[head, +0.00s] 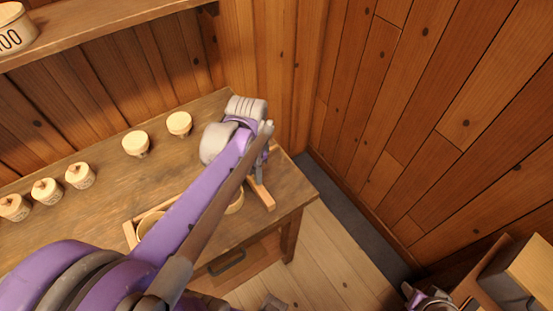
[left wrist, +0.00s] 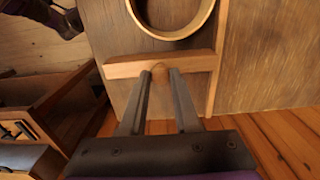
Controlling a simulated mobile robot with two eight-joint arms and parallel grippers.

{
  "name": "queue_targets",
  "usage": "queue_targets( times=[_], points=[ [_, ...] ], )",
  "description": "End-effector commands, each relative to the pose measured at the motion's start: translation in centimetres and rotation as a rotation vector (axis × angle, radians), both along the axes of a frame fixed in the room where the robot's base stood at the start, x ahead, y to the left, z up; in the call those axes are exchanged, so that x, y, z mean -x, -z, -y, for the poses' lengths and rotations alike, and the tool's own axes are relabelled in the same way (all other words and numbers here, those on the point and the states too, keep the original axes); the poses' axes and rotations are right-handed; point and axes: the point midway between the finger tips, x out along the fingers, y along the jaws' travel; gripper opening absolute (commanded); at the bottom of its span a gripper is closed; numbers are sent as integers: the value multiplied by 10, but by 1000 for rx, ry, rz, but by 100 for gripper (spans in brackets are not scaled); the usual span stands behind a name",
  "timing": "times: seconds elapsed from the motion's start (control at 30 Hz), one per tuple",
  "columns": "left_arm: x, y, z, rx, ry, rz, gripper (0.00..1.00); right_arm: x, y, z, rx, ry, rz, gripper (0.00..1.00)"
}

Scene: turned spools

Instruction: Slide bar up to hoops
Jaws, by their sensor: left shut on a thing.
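The pale wooden bar (left wrist: 122,69) lies crosswise on the table, and its front end shows in the head view (head: 262,194). A round knob (left wrist: 158,78) stands on its near side. My left gripper (left wrist: 159,73) is shut on this knob; in the head view the left gripper (head: 261,172) is partly covered by my own arm. A hoop (left wrist: 172,35) lies just beyond the bar with a narrow strip of bare board between them. In the head view one hoop (head: 236,205) shows beside my arm and another (head: 150,222) farther left, both partly hidden.
A side rail (left wrist: 218,62) runs along the bar's right end. Several small lidded pots (head: 80,175) stand along the table (head: 105,150). Plank walls (head: 440,100) close the corner behind. A purple and grey part, probably of my right arm, shows at the bottom right.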

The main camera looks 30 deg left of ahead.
Motion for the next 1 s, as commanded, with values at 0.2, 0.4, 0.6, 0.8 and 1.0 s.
queue_targets(
  times=[0.2, 0.4, 0.6, 0.8, 1.0],
  points=[
    [21, -1, -9, -3, -1, 1, 0, -1, -3, 0, 0, 0, 2, 50],
    [21, -1, -9, -3, 0, 1, 0, -1, -3, 0, 0, 0, 2, 50],
    [21, -1, -9, -2, 0, 1, 52, -1, -3, 0, 0, 0, 1, 50],
    [21, -1, -9, -1, 0, 1, 61, -1, -2, 0, 0, 0, 1, 50],
    [21, -4, -9, -1, 0, 1, 61, -1, -3, 0, 0, 0, 2, 50]
  ],
)
